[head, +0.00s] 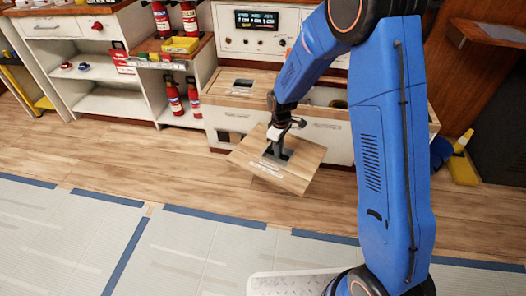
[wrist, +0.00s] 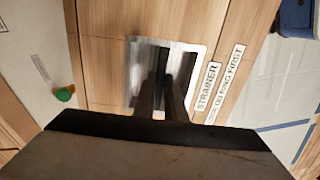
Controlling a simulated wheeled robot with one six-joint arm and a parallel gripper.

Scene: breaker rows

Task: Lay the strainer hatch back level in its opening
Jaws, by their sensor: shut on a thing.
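The strainer hatch (head: 300,168) is a square wood-grain panel, held tilted in the air in front of the low bench in the head view. My gripper (head: 277,151) is shut on the hatch's handle area near its middle. In the wrist view, my fingers (wrist: 163,100) reach into a bright metal plate (wrist: 138,72) set in the hatch (wrist: 98,45). A label (wrist: 206,87) reading STRAINER lies beside the plate, with a second line of text next to it. The fingertips are partly hidden in the plate's recess. I cannot clearly make out the hatch's opening; my arm covers part of the bench top.
The low bench (head: 338,145) has a wood top with a dark recess (head: 243,83) at its left. Shelves with red extinguishers (head: 173,97) stand left. A yellow wet-floor sign (head: 462,165) stands right. The wood floor (head: 120,160) in front is clear. A green knob (wrist: 65,94) shows in the wrist view.

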